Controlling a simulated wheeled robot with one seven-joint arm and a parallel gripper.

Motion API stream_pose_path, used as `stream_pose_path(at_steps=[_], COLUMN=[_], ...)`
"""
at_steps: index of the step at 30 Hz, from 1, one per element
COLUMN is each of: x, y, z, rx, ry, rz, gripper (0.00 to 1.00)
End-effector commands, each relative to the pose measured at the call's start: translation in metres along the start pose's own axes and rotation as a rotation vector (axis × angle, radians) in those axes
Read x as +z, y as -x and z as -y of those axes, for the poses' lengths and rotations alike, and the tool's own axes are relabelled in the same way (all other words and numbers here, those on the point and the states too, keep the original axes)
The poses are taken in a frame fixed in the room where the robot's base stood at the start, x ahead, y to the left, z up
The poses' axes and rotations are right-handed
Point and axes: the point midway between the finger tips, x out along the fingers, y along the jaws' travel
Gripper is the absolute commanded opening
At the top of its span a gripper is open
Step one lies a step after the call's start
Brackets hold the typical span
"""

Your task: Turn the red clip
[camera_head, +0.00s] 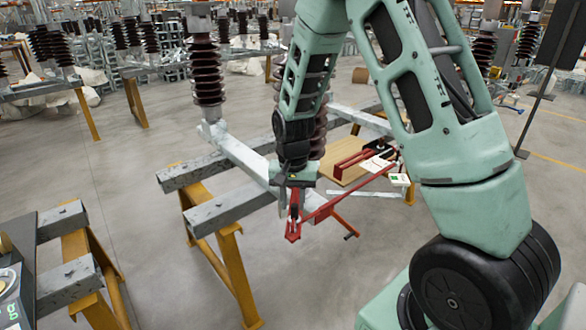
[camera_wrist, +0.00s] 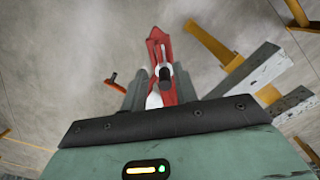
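A red clip (camera_head: 294,230) hangs at the low end of my arm in the head view, at the near end of the grey beam with the brown insulators. In the wrist view the red clip (camera_wrist: 156,48) points away from me, with a white part and a dark pin on it. My gripper (camera_wrist: 160,88) has its two grey fingers either side of the clip's near part. The gripper also shows in the head view (camera_head: 294,188). Whether the fingers press on the clip or stand just clear of it, I cannot tell.
A long red bar (camera_head: 345,197) runs up right from the clip. A small red-orange handle (camera_wrist: 111,80) shows to its left in the wrist view. Grey beams (camera_head: 220,165) on yellow trestles (camera_head: 235,275) stand close by.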

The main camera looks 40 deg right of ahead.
Motion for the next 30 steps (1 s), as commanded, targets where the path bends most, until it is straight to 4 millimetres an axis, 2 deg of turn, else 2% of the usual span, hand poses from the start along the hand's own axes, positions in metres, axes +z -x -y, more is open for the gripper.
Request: stream_pose_path(at_steps=[3,9,15,21,30], x=[-0.001,-0.001,-0.001,0.000,0.000], y=[0.029,0.074,0.104,0.115,0.115], z=[0.001,0.001,0.000,0.000,0.000], rx=[-0.004,-0.004,-0.002,-0.001,0.000], ry=[0.000,0.001,0.000,0.000,0.000], rz=[-0.006,-0.006,-0.003,-0.001,0.000], gripper=[0.29,0.29,0.29,0.29,0.29])
